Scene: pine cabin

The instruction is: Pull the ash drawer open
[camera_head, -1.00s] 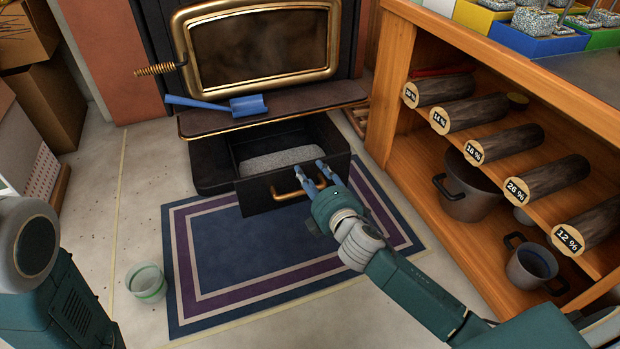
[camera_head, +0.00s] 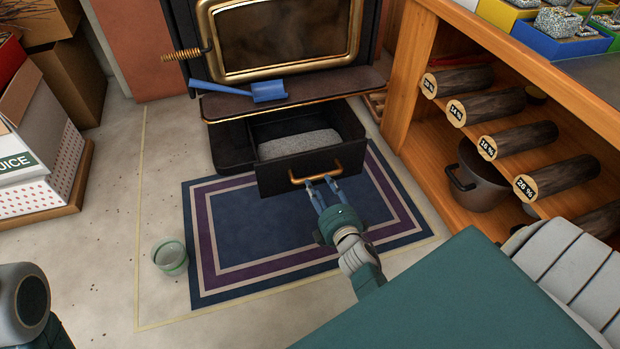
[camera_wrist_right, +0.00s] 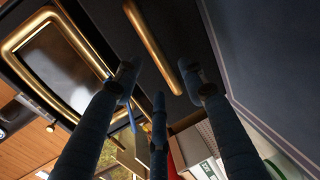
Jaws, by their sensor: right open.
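The black ash drawer (camera_head: 344,156) stands pulled out below the stove (camera_head: 180,30), with a grey heap of ash (camera_head: 298,144) in it. Its brass bar handle (camera_head: 316,176) is on the front face and also shows in the right wrist view (camera_wrist_right: 152,46). My right gripper (camera_head: 320,183) is open and empty just in front of the handle, fingers pointing toward it. In the right wrist view my right gripper (camera_wrist_right: 160,82) has its fingers spread, with the bar beyond the tips and nothing between them. My left gripper is out of view.
A blue shovel (camera_head: 268,92) lies on the stove ledge. A blue rug (camera_head: 262,235) lies in front, with a small green-rimmed cup (camera_head: 170,258) at its left. A wooden shelf (camera_head: 425,140) with logs and a pot (camera_head: 476,185) stands right. Boxes (camera_head: 40,130) stand left.

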